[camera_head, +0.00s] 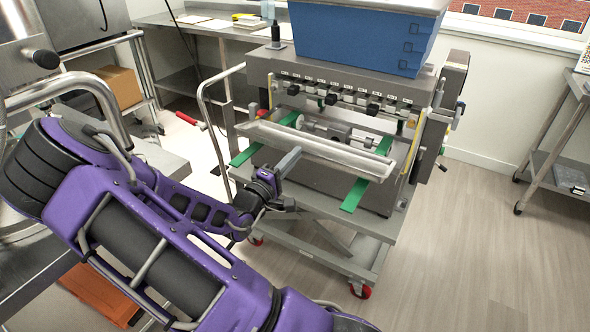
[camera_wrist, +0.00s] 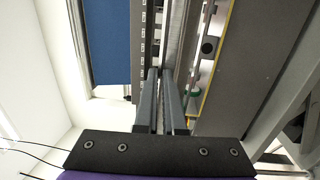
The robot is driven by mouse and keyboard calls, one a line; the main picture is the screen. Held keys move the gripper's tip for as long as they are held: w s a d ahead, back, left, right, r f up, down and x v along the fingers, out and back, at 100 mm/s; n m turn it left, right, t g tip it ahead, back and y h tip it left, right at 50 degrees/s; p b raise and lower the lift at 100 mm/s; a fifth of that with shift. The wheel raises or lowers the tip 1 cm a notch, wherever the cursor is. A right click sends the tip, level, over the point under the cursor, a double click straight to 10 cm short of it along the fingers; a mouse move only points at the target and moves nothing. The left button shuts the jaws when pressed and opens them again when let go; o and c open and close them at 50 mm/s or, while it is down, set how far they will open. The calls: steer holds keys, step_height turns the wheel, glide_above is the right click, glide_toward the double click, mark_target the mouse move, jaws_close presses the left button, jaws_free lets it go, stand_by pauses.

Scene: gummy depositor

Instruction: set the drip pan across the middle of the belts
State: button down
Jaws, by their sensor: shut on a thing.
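The drip pan (camera_head: 325,148) is a long, shallow, pale grey tray at the front of the depositor. It spans both green belts, the left belt (camera_head: 246,154) and the right belt (camera_head: 354,195), whose front ends stick out below it. I cannot tell whether it rests on them or hangs just above. My gripper (camera_head: 294,154) reaches in from the front and is shut on the pan's near edge, left of its middle. In the wrist view my gripper (camera_wrist: 161,72) shows two close, parallel fingers; their grip on the pan is hard to see there.
The depositor (camera_head: 330,100) has a row of nozzles and a blue hopper (camera_head: 355,38) above the pan. It stands on a wheeled cart (camera_head: 340,255). A bent metal handle (camera_head: 207,105) rises left of it. Open floor (camera_head: 470,240) lies to the right.

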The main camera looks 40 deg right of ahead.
step_height(320, 180, down, 3)
steer(key=shift+f+b, duration=0.2)
steer(key=shift+b, duration=0.2)
steer(key=c, duration=1)
jaws_free()
steer(key=p+v, duration=0.1)
steer(key=v, duration=1.1)
